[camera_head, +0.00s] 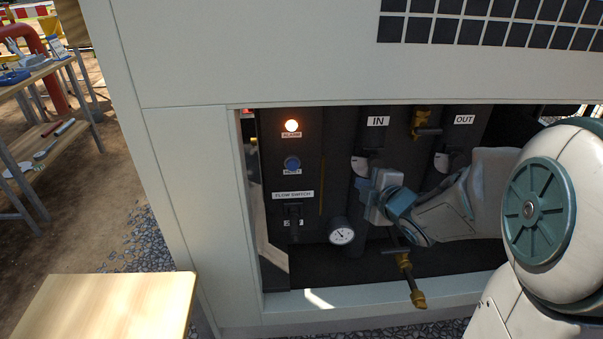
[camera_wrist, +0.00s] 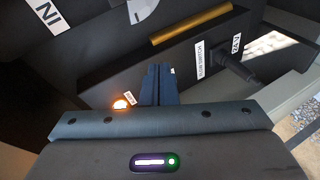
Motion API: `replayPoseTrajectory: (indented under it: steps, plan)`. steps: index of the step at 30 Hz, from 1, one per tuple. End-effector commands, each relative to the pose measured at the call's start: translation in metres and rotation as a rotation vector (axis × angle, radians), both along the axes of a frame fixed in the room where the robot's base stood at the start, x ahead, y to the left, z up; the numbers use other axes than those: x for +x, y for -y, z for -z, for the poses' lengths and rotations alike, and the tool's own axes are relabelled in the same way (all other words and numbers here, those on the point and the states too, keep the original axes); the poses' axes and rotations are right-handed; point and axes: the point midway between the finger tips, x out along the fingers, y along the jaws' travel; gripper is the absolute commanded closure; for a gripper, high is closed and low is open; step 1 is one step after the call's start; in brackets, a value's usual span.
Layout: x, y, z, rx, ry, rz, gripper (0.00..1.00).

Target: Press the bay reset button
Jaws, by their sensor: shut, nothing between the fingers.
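The blue round reset button (camera_head: 292,163) sits on the dark panel in the bay, below the lit orange alarm lamp (camera_head: 291,125). A small label under the button is too small to read. My gripper (camera_head: 362,184) is inside the bay, to the right of the button and apart from it in the head view. Its fingers are together and empty. In the wrist view my gripper's fingers (camera_wrist: 158,70) point at the panel, with the alarm lamp (camera_wrist: 120,104) just left of them. The button does not show there; the fingers may hide it.
A flow switch (camera_head: 294,214) and a pressure gauge (camera_head: 342,232) sit below the button. Pipes with IN and OUT labels and a brass valve (camera_head: 404,262) stand right. The white housing (camera_head: 180,170) frames the bay. A wooden table (camera_head: 110,305) is front left.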

Motion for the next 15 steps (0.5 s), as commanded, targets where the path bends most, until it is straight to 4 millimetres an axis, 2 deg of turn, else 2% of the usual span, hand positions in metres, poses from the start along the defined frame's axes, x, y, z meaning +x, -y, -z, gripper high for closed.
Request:
replayPoseTrajectory:
  steps: [1,9,15]
  plan:
    - [0.002,-0.007,0.011,-0.011,0.037,-0.065,1.00]
    - [-0.007,-0.047,0.024,-0.026,0.280,-0.392,1.00]
    - [-0.020,-0.060,0.026,-0.004,0.402,-0.522,1.00]
